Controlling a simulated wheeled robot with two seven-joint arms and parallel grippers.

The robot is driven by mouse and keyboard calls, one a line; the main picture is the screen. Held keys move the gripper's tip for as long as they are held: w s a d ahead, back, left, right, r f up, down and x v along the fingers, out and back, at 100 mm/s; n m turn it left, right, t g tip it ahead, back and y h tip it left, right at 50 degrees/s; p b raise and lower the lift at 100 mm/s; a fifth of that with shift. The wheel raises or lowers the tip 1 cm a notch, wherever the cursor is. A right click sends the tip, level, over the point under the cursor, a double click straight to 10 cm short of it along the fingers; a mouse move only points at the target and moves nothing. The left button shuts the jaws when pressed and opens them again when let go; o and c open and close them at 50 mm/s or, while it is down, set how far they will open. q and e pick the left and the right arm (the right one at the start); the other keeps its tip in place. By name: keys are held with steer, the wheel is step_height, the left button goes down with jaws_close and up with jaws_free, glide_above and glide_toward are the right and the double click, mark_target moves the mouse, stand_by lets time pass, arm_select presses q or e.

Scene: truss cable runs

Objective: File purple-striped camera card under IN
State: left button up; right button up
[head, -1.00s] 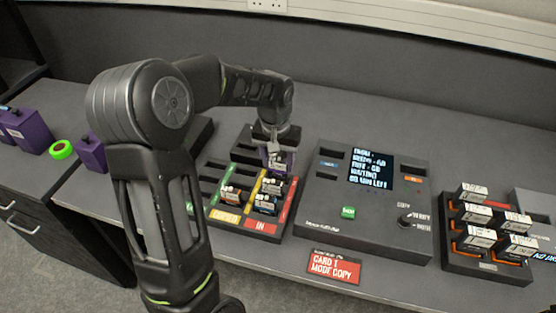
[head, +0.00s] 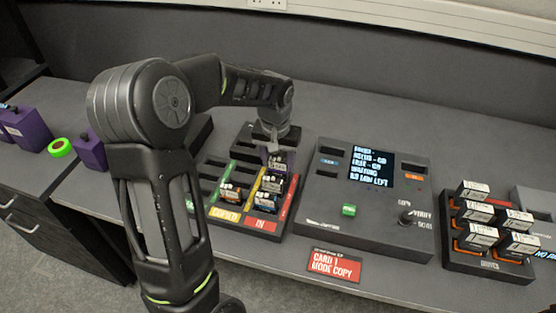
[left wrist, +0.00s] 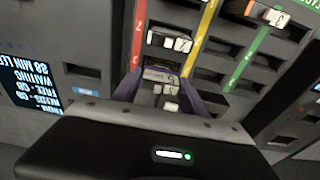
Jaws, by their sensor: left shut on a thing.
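A camera card (left wrist: 160,76) is held between the purple-edged fingers of my left gripper (left wrist: 160,92), which is shut on it. A thin purple band shows at the card's edge. In the head view my left gripper (head: 276,150) is over the back of the IN column of the dark card tray (head: 240,222), partly hiding the card. I cannot tell whether the card is fully seated in a slot. The red IN label (head: 262,226) is at the column's front. My right gripper is not in view.
The copier box (head: 330,215) with a lit screen stands right of the tray. A card rack (head: 485,262) holding several cards is farther right. A red sign (head: 335,266) lies at the front.

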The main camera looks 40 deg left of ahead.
arm_select(q)
steer(key=shift+f+b, duration=0.5)
steer(key=shift+f, duration=0.15)
stand_by(0.5)
steer(key=o, duration=1.5)
steer(key=shift+o, duration=1.4)
steer(key=shift+r, duration=0.15)
steer(key=shift+r+p, duration=2.7)
steer(key=shift+r, duration=1)
